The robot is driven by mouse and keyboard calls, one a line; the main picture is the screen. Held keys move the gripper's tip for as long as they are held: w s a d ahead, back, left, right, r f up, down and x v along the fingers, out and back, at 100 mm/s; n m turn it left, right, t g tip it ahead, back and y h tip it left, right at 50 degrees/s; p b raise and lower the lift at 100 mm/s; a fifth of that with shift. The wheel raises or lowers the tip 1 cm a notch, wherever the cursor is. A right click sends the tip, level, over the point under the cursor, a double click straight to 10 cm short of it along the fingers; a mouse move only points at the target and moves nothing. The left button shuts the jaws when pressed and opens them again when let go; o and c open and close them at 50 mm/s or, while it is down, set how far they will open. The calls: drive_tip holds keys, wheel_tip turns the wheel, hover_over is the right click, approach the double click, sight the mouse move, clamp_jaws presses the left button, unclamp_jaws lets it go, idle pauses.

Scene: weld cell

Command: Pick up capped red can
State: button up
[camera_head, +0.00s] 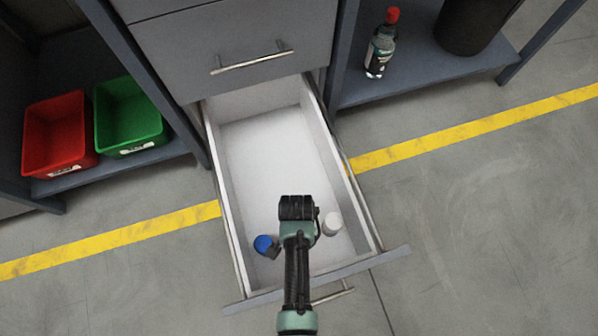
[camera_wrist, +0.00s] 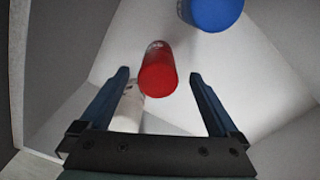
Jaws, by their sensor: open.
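The red can (camera_wrist: 159,72) shows in the wrist view inside the open drawer, between and just beyond my fingertips. A small grey patch shows at its far end; I cannot make out a cap. My gripper (camera_wrist: 160,75) is open, one finger on each side of the can in the picture, with gaps on both sides. I cannot tell how far above or around it the fingers are. In the head view my arm hides the red can, and my gripper (camera_head: 273,249) is mostly hidden behind my wrist.
A blue can (camera_head: 263,244) stands left of my arm, and also shows in the wrist view (camera_wrist: 212,12). A white can (camera_head: 332,223) stands to the right, partly behind my gripper in the wrist view (camera_wrist: 129,106). Drawer walls (camera_head: 228,200) surround them; the drawer's back is clear.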

drive_tip(key=shift+d+f+b, duration=0.15)
drive_tip(key=shift+f+b, duration=2.25)
drive_tip(key=shift+f, duration=0.25)
drive_tip(key=shift+r, duration=0.1)
clamp_jaws()
